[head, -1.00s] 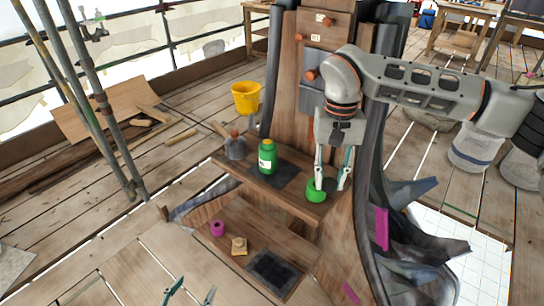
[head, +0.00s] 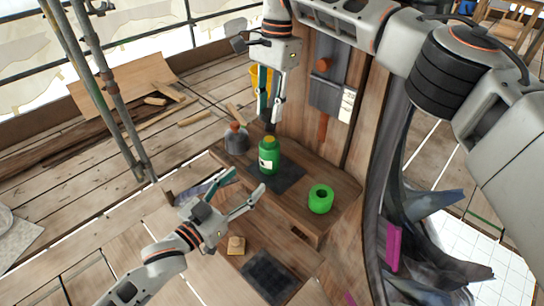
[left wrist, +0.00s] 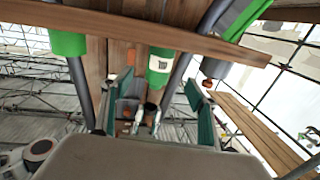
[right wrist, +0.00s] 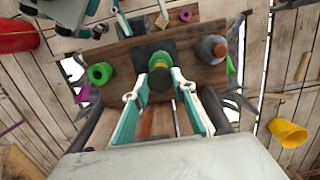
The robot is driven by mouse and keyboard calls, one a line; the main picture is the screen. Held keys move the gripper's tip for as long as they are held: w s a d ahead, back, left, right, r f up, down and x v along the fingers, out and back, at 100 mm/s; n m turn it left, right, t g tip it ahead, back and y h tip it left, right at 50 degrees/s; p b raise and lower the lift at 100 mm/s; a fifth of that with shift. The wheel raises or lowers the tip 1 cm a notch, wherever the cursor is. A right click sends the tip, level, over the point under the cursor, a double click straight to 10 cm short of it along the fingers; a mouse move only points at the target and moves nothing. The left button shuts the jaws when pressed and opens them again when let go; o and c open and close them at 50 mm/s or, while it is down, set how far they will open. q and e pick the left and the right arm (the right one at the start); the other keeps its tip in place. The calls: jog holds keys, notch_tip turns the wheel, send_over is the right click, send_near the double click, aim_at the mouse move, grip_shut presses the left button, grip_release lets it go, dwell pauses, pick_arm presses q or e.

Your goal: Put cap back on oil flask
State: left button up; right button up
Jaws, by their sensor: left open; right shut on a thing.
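The green oil flask (head: 268,158) stands upright on a dark mat on the upper wooden shelf, with a white label and a yellow neck. It shows upside down in the left wrist view (left wrist: 160,62). My right gripper (head: 270,105) is shut on a small dark cap (head: 270,127). The cap is above the flask's neck, apart from it in the head view. In the right wrist view the cap (right wrist: 160,79) covers part of the flask. My left gripper (head: 247,181) is open and empty, in front of the shelf and lower left of the flask.
A green ring (head: 320,199) stands right of the flask. A grey bottle with an orange top (head: 236,139) stands left of it. A yellow block (head: 236,245) and a dark mat (head: 268,275) lie on the lower step. A yellow bucket (right wrist: 288,133) is behind.

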pick_arm(q)
jog(key=x, duration=1.2)
jog(key=shift+c, duration=0.3)
grip_shut()
pick_arm(e)
send_over(269, 139)
jog(key=shift+d+f, duration=0.1)
jog(key=shift+f, duration=2.4)
jog(key=shift+f, duration=0.1)
jog(key=shift+f, duration=0.8)
jog(key=shift+f, duration=0.6)
